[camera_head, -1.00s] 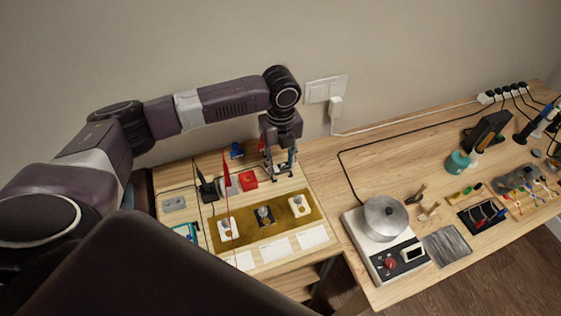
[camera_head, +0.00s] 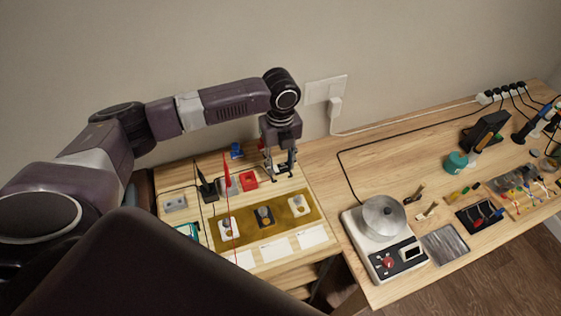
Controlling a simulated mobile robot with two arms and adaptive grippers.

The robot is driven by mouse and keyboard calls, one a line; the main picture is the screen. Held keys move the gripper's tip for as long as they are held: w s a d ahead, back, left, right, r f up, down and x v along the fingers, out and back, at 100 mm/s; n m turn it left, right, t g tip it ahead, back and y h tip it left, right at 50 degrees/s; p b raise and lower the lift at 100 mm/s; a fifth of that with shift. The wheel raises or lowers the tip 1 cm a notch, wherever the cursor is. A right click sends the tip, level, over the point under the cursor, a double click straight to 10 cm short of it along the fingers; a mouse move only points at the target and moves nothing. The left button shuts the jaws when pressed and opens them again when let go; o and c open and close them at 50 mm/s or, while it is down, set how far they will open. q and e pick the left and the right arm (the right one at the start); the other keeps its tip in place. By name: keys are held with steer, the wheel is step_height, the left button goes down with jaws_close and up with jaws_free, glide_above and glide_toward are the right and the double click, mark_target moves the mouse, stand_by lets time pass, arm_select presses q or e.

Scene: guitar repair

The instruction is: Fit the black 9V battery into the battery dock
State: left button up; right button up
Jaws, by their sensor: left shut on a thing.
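My left gripper (camera_head: 280,167) is at the far right part of the left bench section, pointing down. It is shut on a small dark thing, seemingly the black 9V battery, mostly hidden by the fingers. A red block with an opening (camera_head: 248,181) sits just left of the gripper, apart from it. A grey block (camera_head: 175,203) lies at the left edge. I cannot tell for sure which block is the battery dock. My right gripper is not in view.
An olive mat (camera_head: 282,222) with three knobbed plates lies in front of the gripper. White cards (camera_head: 313,236) line its near side. A blue item (camera_head: 237,150) stands behind. A scale with a metal pot (camera_head: 384,214) and several tools are to the right.

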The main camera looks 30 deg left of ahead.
arm_select(q)
steer(key=shift+f, duration=0.75)
stand_by(0.4)
steer(key=shift+r, duration=0.15)
steer(key=shift+r+p, duration=0.2)
steer(key=shift+p, duration=0.4)
steer(key=shift+p, duration=0.8)
stand_by(0.7)
steer(key=shift+f, duration=0.3)
stand_by(0.4)
steer(key=shift+r, duration=0.1)
steer(key=shift+r+p, duration=0.25)
steer(key=shift+p, duration=0.3)
